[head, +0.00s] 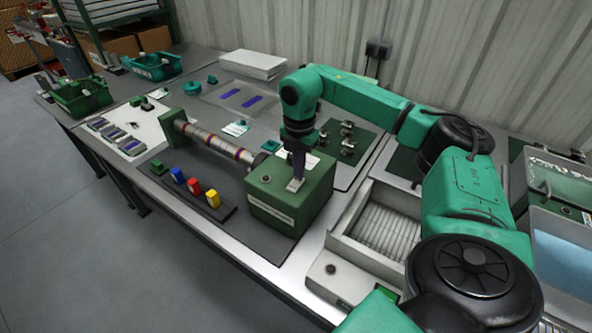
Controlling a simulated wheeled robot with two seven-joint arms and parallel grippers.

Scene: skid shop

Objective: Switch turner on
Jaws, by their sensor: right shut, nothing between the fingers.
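The turner stands on the bench in the middle of the head view. It has a green box (284,212) with a label on its front and a metal roller (213,146) with coloured bands running left from it to a green end support (173,124). A small round dark knob (266,178) sits on top of the box. My right gripper (295,185) points down with its fingers shut and empty at the top of the box, right of the knob. I cannot tell whether the fingertips touch the box. My left gripper is not in view.
A rack with blue, red and yellow pieces (194,186) lies in front of the roller. A grey tray with white rods (375,235) is right of the box. Green bins (82,95) stand at the far left. A corrugated wall (480,60) closes the back.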

